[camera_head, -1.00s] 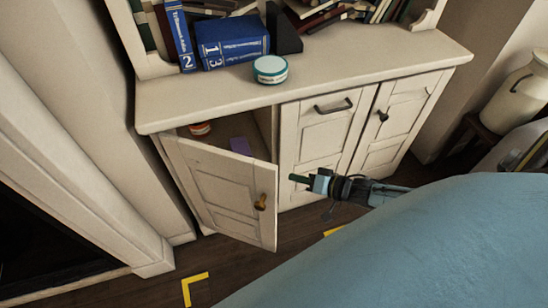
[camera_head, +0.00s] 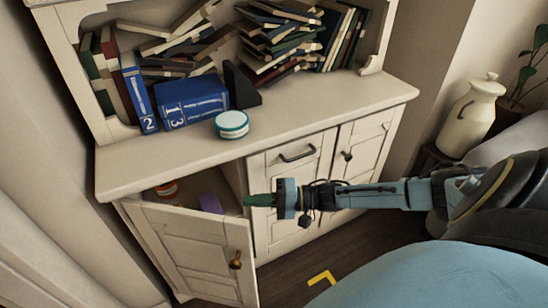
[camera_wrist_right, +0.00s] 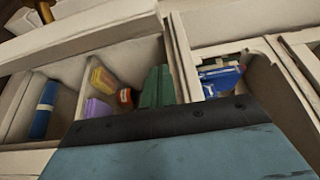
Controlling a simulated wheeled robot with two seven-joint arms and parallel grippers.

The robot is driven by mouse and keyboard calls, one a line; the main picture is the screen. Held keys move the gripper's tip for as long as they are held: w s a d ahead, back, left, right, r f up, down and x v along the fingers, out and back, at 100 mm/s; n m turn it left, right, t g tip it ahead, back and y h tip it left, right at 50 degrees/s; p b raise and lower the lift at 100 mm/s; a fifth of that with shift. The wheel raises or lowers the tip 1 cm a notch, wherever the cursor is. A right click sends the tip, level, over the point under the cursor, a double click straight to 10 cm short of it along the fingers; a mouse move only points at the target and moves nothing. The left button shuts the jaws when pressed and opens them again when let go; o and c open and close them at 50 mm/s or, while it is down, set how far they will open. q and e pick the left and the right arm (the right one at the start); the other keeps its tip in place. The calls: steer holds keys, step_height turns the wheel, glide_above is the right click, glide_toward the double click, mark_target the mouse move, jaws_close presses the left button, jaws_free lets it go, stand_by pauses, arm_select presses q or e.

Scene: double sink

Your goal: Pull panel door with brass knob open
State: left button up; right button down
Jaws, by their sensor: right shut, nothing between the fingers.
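The white panel door (camera_head: 190,245) with the brass knob (camera_head: 235,260) stands partly open at the left of the cabinet, swung out towards me. My right gripper (camera_head: 254,200) is shut and empty, its green fingertips at the cabinet opening, above and right of the knob. It is apart from the knob; whether it touches the door edge I cannot tell. In the right wrist view the green fingers (camera_wrist_right: 158,88) point towards the open compartment. My left gripper is not in view.
Inside the compartment are a purple item (camera_head: 210,203) and an orange-red jar (camera_head: 167,190). A closed door with a dark handle (camera_head: 297,153) is right of the opening.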

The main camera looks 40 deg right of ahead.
steer(key=shift+s+a, duration=0.25)
steer(key=shift+a, duration=0.45)
steer(key=shift+s+a, duration=0.25)
steer(key=shift+a, duration=0.5)
steer(key=shift+s+a, duration=0.25)
steer(key=shift+a, duration=0.45)
steer(key=shift+s, duration=0.1)
